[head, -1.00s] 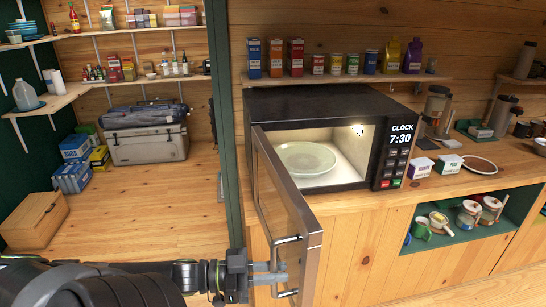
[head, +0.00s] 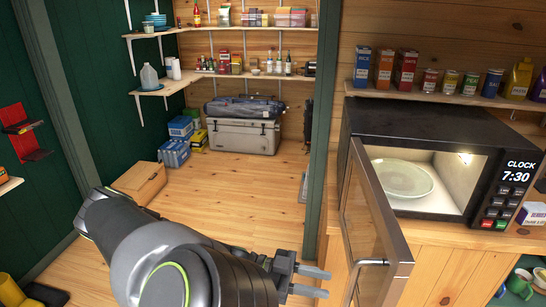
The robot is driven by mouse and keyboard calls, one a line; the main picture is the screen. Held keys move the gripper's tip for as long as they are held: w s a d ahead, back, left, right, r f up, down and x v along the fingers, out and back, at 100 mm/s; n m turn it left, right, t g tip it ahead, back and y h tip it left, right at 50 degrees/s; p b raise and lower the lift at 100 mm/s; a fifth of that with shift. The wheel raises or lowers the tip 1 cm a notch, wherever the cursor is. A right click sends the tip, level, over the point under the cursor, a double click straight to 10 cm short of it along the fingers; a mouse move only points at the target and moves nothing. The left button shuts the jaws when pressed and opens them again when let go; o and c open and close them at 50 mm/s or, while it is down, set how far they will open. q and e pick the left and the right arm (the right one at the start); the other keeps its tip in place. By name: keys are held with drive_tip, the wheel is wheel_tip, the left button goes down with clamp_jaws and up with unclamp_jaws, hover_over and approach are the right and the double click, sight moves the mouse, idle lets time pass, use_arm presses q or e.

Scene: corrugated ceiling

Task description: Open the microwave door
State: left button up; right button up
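The black microwave (head: 430,125) stands on the wooden counter at the right, its lit interior showing a round glass plate (head: 402,178). Its door (head: 372,225) is swung wide open toward me, hinged at the left side. The metal door handle (head: 368,264) is on the door's near part. My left gripper (head: 319,281) is just left of the handle, apart from it, with its two fingers spread and nothing between them. My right gripper is not in view.
A dark green post (head: 321,130) stands left of the microwave. A shelf with cartons and cans (head: 450,105) runs above it. Wooden floor (head: 240,185) is clear at the left, with a cooler (head: 243,135) and a wooden box (head: 140,181) farther back.

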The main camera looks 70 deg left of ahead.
use_arm(q)
drive_tip(key=v, duration=1)
drive_tip(key=shift+s+a, duration=0.1)
drive_tip(key=shift+a, duration=0.1)
drive_tip(key=a+f+n+y+b, duration=0.2)
drive_tip(key=a+f+y, duration=0.55)
drive_tip(key=f, duration=0.65)
drive_tip(key=s+a+f+n+g+y+b, duration=0.1)
drive_tip(key=s+f+n+g+y, duration=0.15)
drive_tip(key=f, duration=0.95)
drive_tip(key=s+f+n+g+y+b, duration=0.1)
drive_tip(key=s+f+n+g+y, duration=0.15)
drive_tip(key=f, duration=0.95)
drive_tip(key=s+d+f+g, duration=0.3)
drive_tip(key=d+f+g, duration=0.1)
drive_tip(key=d+f, duration=0.6)
drive_tip(key=s+d+f+g+h+b, duration=0.1)
drive_tip(key=s+d+f+g, duration=0.2)
drive_tip(key=d+f, duration=0.7)
drive_tip(key=d+g, duration=0.1)
drive_tip(key=d, duration=0.2)
drive_tip(key=shift+d+f+g, duration=0.2)
drive_tip(key=shift+d+g, duration=0.2)
drive_tip(key=shift+s+h, duration=0.15)
drive_tip(key=shift+h, duration=0.1)
